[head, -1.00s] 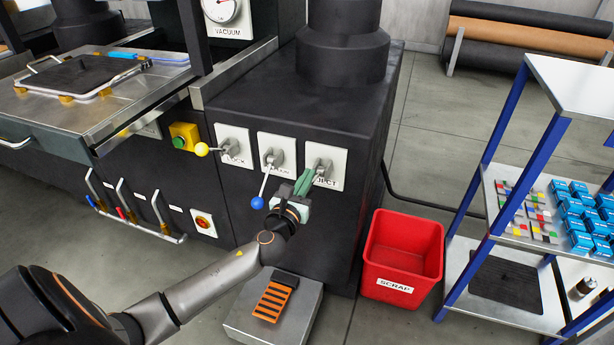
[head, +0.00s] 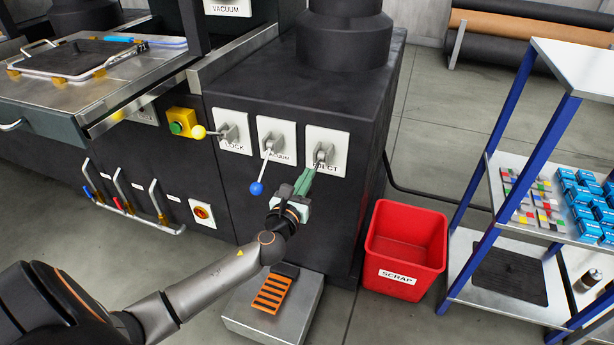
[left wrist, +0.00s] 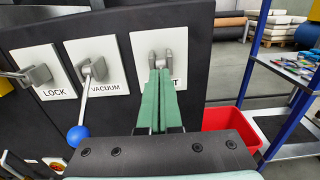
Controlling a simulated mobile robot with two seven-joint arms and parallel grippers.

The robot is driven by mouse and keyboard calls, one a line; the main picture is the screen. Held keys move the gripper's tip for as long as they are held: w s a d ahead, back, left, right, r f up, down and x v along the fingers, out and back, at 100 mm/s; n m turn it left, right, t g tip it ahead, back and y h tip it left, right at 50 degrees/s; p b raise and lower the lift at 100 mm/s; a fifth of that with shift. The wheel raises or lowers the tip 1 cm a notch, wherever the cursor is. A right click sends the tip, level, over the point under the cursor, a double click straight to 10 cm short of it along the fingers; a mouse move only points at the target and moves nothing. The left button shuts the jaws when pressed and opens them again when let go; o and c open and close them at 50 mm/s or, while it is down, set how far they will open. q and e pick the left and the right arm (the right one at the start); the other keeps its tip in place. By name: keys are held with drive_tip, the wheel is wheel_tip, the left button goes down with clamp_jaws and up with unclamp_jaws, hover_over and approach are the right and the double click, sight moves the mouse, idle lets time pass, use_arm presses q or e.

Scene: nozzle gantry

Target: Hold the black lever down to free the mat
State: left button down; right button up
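The EJECT panel (head: 340,165) is the right one of three white lever plates on the dark cabinet. Its grey pivot shows in the left wrist view (left wrist: 168,58); the black lever's arm and knob are hidden by my fingers. My left gripper (head: 308,178) is at this panel, its green fingers close together just below the pivot. In the left wrist view the fingertips (left wrist: 161,74) overlap the pivot's lower part. I cannot tell whether the lever is between them. A black mat (head: 70,58) lies in a white frame on the steel table. My right gripper is not in view.
The blue-knobbed VACUUM lever (head: 257,188) hangs close left of my gripper, and the yellow-knobbed LOCK lever (head: 199,132) is farther left. A red SCRAP bin (head: 404,252) and blue-posted shelf (head: 485,170) stand right. An orange-striped pedal (head: 272,292) is below.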

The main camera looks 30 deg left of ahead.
use_arm(q)
drive_tip(key=shift+f+b, duration=0.35)
drive_tip(key=shift+f, duration=0.25)
drive_tip(key=shift+s+f+b, duration=0.1)
drive_tip(key=shift+f+b, duration=0.95)
drive_tip(key=shift+f, duration=0.25)
drive_tip(key=shift+d+f+b, duration=0.1)
drive_tip(key=shift+f+b, duration=0.45)
drive_tip(key=shift+f, duration=0.1)
drive_tip(key=shift+r, duration=0.1)
drive_tip(key=shift+s, duration=0.1)
